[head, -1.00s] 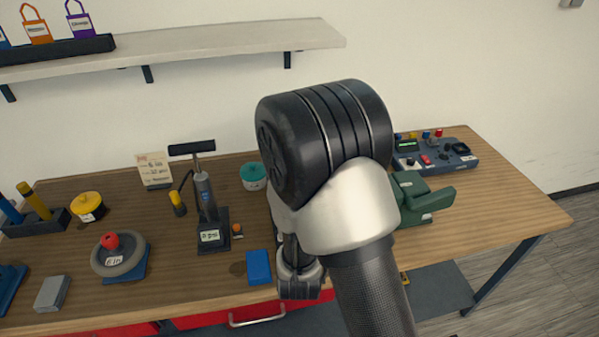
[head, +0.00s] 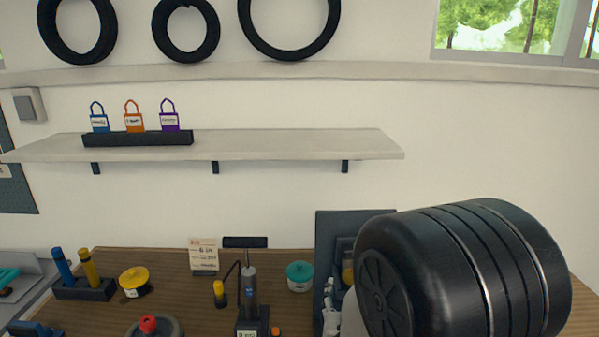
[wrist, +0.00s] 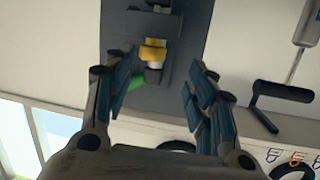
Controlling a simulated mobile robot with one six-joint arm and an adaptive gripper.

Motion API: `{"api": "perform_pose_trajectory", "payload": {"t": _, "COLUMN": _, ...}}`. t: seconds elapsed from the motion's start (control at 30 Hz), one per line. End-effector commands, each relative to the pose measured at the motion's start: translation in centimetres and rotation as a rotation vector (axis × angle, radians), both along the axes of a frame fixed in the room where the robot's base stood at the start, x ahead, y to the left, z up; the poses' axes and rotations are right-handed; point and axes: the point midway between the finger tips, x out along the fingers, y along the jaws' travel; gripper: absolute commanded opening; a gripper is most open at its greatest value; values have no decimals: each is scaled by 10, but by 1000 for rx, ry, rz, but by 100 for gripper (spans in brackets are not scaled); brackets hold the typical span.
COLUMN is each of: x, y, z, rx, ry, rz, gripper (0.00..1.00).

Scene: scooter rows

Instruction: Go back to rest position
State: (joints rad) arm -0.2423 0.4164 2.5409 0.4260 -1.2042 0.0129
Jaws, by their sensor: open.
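My gripper (wrist: 160,78) shows in the wrist view with its two blue-padded fingers spread apart and nothing between them. Beyond the fingers is a dark grey upright device (wrist: 190,45) with a yellow part (wrist: 153,52) on it. In the head view my arm's large black joint fills the lower right, and my gripper is not clearly seen there. The same grey device (head: 335,222) stands behind the arm, partly hidden.
The wooden table (head: 205,290) holds a pump (head: 250,290), a teal tin (head: 300,277), a yellow tin (head: 134,282) and a card (head: 203,256). A wall shelf (head: 290,143) with padlock-shaped tags is above.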

Motion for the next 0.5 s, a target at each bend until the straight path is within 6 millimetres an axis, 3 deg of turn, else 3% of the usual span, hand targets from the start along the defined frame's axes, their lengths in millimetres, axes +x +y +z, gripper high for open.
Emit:
{"api": "perform_pose_trajectory", "payload": {"t": 0.03, "x": -1, "y": 1, "z": 12, "rx": 34, "ry": 37, "rz": 18, "gripper": 51}}
{"api": "perform_pose_trajectory", "payload": {"t": 0.27, "x": -37, "y": 14, "z": 35, "rx": 114, "ry": 292, "rz": 132, "gripper": 51}}
{"api": "perform_pose_trajectory", "payload": {"t": 0.37, "x": -67, "y": 16, "z": 46, "rx": 118, "ry": 402, "rz": 178, "gripper": 51}}
{"api": "perform_pose_trajectory", "payload": {"t": 0.5, "x": -121, "y": 12, "z": 58, "rx": 99, "ry": 561, "rz": 222, "gripper": 51}}
